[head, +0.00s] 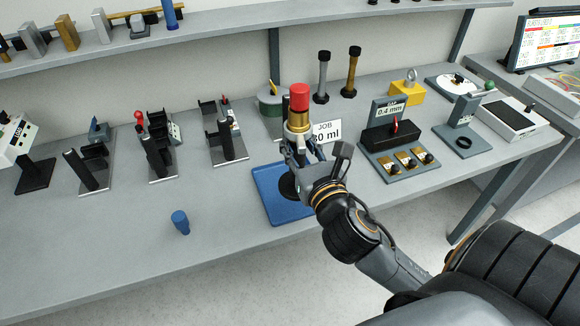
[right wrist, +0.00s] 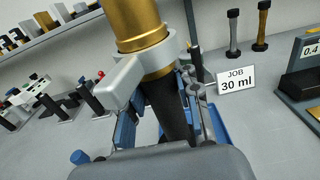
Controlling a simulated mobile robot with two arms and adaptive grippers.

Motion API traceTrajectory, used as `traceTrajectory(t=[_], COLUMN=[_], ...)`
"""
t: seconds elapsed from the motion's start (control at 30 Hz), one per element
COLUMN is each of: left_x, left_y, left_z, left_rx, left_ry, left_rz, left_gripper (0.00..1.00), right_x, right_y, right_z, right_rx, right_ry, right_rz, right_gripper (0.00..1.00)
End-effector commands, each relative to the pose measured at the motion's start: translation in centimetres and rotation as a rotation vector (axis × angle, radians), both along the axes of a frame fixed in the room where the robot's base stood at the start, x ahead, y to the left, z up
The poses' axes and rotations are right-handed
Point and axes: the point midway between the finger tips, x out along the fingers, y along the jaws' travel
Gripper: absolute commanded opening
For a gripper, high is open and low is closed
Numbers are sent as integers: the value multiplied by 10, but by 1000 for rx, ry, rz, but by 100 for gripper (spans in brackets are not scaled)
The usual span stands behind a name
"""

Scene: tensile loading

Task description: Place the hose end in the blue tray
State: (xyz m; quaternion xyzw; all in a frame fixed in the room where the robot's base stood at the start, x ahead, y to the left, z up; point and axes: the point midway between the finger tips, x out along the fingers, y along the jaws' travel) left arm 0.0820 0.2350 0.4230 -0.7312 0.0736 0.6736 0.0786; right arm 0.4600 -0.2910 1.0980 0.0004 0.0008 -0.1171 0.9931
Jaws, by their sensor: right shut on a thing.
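The hose end, with a red cap (head: 299,97), a gold collar (head: 298,121) and a dark lower part, is upright in my right gripper (head: 298,143). In the right wrist view the gold collar (right wrist: 137,25) shows large, with the black part (right wrist: 167,108) below it between the fingers. My right gripper is shut on it. The blue tray (head: 268,212) lies flat on the bench under and behind the gripper. A black round part shows over the tray; I cannot tell whether it touches the tray. My left gripper is not in view.
A JOB 30 ml sign (head: 326,131) stands just right of the gripper. A black-and-grey gauge fixture (head: 392,140) is further right. Several test stands line the left back. Bench between the cylinder and tray is clear.

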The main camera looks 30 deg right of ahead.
Motion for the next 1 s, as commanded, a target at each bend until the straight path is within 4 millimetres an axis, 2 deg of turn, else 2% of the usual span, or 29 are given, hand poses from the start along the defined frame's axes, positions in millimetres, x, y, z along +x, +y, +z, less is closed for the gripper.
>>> traceTrajectory(t=[0.03,0.07,0.1,0.13,0.17,0.23,0.4,0.7,0.83,1.0], left_x=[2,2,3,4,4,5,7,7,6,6], left_y=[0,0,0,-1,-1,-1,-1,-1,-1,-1], left_z=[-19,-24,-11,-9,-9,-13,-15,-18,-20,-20], left_rx=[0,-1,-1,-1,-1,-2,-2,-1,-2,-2], left_ry=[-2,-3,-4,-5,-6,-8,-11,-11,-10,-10], left_rz=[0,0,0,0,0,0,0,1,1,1], left_gripper=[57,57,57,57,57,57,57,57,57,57], right_x=[8,12,21,28,34,43,62,77,75,75], right_y=[-3,-5,-10,-13,-16,-20,-28,-34,-33,-33], right_z=[-9,-10,-7,-10,-13,-31,-55,-76,-95,-102], right_rx=[-3,-4,-3,-2,-1,1,1,1,4,-1], right_ry=[-12,-11,-3,-4,-3,1,-2,-2,-1,-4], right_rz=[0,2,-3,-3,-3,-3,-1,0,-1,3], right_gripper=[0,0,0,0,0,0,0,0,0,0])
